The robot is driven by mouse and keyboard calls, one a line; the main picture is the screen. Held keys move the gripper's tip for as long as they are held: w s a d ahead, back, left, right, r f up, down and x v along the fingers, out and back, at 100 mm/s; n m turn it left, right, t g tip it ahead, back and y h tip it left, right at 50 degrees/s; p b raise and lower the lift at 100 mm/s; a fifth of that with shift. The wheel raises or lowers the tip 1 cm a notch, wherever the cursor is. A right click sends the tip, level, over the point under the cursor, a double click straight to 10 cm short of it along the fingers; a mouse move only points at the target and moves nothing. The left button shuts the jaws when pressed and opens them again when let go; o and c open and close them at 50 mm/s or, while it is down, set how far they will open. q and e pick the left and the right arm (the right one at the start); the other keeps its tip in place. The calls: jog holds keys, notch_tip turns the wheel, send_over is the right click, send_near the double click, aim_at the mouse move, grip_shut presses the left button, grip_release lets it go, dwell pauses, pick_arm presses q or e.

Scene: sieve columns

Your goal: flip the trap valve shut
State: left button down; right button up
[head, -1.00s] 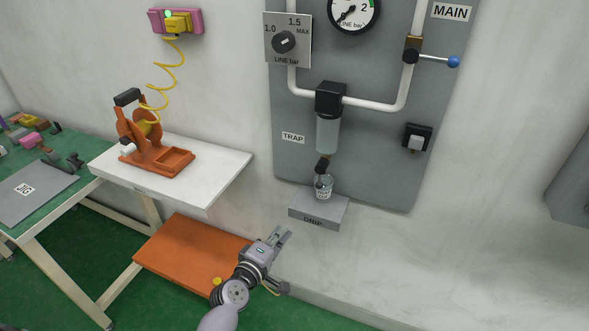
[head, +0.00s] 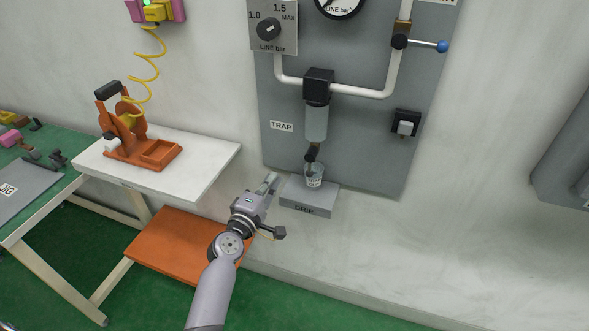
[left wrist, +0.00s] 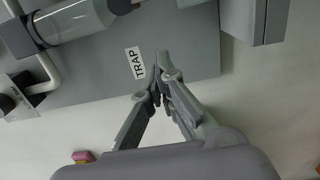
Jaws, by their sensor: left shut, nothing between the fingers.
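The trap (head: 316,122) is a grey translucent bowl under a black head on the grey wall panel, beside a TRAP label (head: 281,126). A small dark valve (head: 312,152) hangs at its bottom, above a clear cup (head: 314,175) on the grey DRIP shelf (head: 306,208). My left gripper (head: 272,183) is shut and empty, left of the cup and lower than the valve, apart from it in the head view. In the left wrist view my fingertips (left wrist: 160,62) meet near the TRAP label (left wrist: 135,63); the trap bowl (left wrist: 72,20) lies at upper left. My right gripper is not in view.
A blue-tipped lever (head: 442,46) sticks out at upper right of the panel, above a black-and-white switch (head: 405,124). A white shelf (head: 205,165) with an orange fixture (head: 140,145) stands left of my arm.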

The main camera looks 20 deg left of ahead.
aim_at(310, 166)
pick_arm(q)
jog(key=w+d, duration=0.4)
jog(key=w, duration=0.2)
jog(key=shift+d+p, duration=0.15)
jog(key=shift+p, duration=0.25)
jog(key=shift+f, duration=0.1)
